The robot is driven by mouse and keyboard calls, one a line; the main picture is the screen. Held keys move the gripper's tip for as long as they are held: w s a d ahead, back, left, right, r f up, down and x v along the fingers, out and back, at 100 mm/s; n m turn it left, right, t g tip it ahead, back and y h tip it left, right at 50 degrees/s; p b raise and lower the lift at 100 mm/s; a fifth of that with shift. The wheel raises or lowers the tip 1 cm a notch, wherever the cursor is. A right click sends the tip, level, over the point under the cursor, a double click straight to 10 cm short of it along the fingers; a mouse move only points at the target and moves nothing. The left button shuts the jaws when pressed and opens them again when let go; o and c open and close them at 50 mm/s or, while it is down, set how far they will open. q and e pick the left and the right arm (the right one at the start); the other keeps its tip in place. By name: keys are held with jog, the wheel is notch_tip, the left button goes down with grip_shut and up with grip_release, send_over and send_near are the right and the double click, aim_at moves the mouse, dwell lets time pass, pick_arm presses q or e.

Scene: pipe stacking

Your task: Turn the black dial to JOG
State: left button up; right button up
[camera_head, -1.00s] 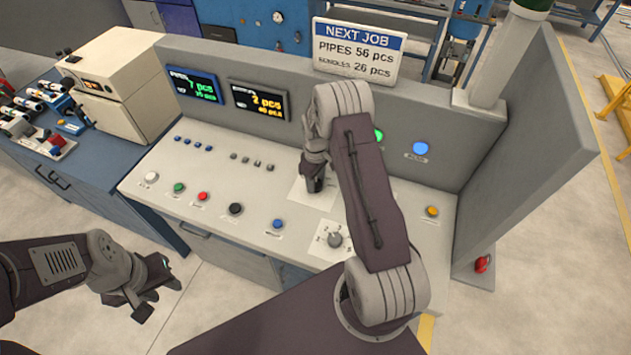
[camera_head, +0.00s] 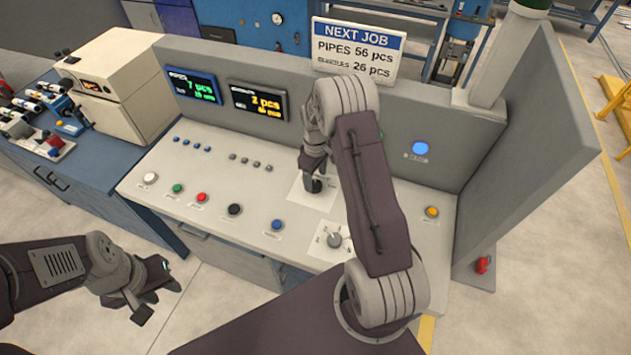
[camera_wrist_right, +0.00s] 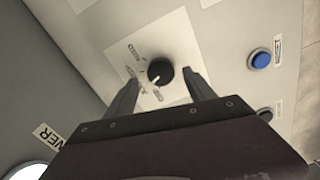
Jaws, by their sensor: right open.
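The black dial (camera_head: 314,186) is on a white label plate on the sloped console, directly below my right gripper (camera_head: 313,168). In the right wrist view the dial (camera_wrist_right: 160,71) shows a pale pointer mark on its lower left side; the printed words around it are too blurred to read. My right gripper is open, its two fingers apart on either side of the dial, and I see no clear contact. My left gripper (camera_head: 158,292) hangs empty in front of the console, its fingers apart.
A grey selector knob (camera_head: 334,240) sits on another white plate nearer the front. Push buttons, including a blue one (camera_head: 277,225) and a black one (camera_head: 234,209), line the console front. A grey wall panel (camera_head: 545,130) stands at the right.

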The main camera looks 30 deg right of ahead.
aim_at(316, 184)
notch_tip(316, 184, up, 6)
jog(key=shift+r+b, duration=0.25)
jog(key=shift+b, duration=0.2)
jog(key=shift+s, duration=0.15)
